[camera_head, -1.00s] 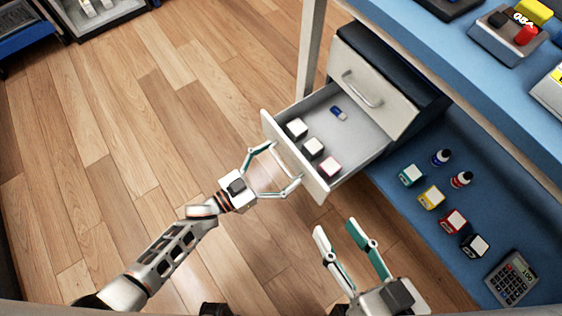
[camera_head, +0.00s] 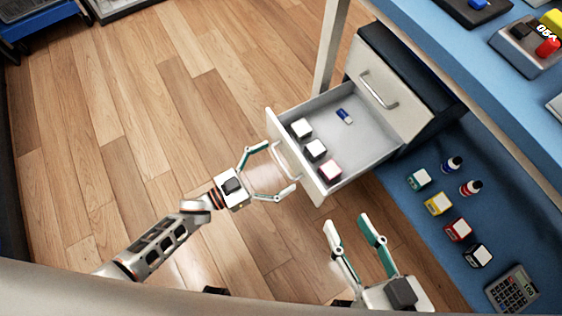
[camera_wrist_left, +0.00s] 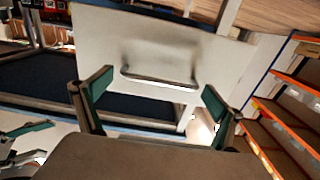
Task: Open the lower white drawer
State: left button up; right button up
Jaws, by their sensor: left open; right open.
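The lower white drawer (camera_head: 365,128) is pulled out of the cabinet in the head view. Its front panel faces my left gripper (camera_head: 280,170) and its handle (camera_head: 284,160) is on that panel. My left gripper is open and empty, with its fingertips just short of the front and spread to either side of the handle. In the left wrist view the handle (camera_wrist_left: 160,82) lies between the two open fingers, apart from them. My right gripper (camera_head: 346,218) is open and empty, below the drawer's near corner.
Inside the drawer are several small white-topped boxes (camera_head: 316,150) and a blue-and-white item (camera_head: 345,116). The upper drawer (camera_head: 388,98) is shut. Ink boxes, bottles and a calculator (camera_head: 512,290) lie on the blue surface at right.

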pick_arm(q)
jog(key=v, duration=1)
jog(key=shift+s+a, duration=0.25)
jog(key=shift+a, duration=0.05)
